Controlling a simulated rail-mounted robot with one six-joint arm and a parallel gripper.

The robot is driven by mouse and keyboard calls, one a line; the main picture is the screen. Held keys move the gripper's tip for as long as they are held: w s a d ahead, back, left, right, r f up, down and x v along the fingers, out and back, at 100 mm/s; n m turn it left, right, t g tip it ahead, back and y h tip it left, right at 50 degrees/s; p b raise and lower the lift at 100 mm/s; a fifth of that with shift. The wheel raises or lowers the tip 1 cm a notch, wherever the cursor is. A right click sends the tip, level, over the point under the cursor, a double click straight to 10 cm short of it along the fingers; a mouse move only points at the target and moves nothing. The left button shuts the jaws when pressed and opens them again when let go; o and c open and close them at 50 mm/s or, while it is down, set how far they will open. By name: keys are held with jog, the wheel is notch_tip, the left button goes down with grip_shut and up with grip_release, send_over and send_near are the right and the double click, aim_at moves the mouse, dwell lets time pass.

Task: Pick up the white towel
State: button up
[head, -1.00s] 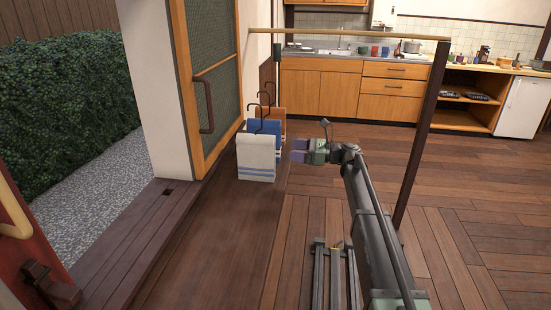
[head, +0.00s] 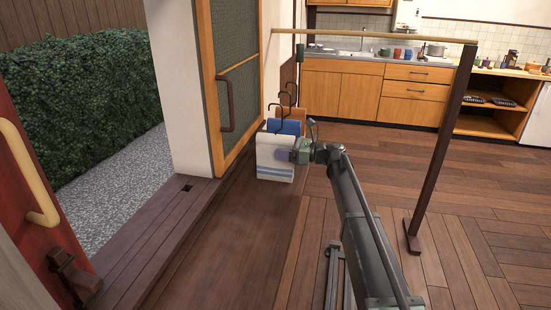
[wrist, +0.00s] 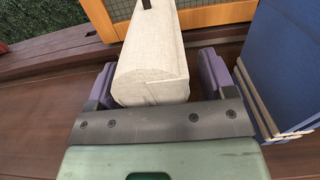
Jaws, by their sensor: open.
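The white towel (head: 271,165) with blue stripes hangs on a dark hook at the front of a row of towels in the head view. In the wrist view the towel (wrist: 150,55) lies between my gripper's two purple fingers. My gripper (head: 286,157) is open, reaching in from the right at the towel's upper part.
A blue towel (head: 290,127) hangs close behind the white one and an orange towel (head: 292,113) behind that. The blue towel stands just right of the right finger in the wrist view. A sliding door (head: 238,80) is at left. The rack's post (head: 442,150) stands at right.

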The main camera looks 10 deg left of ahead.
jog(key=c, duration=1)
jog(key=shift+r, duration=0.1)
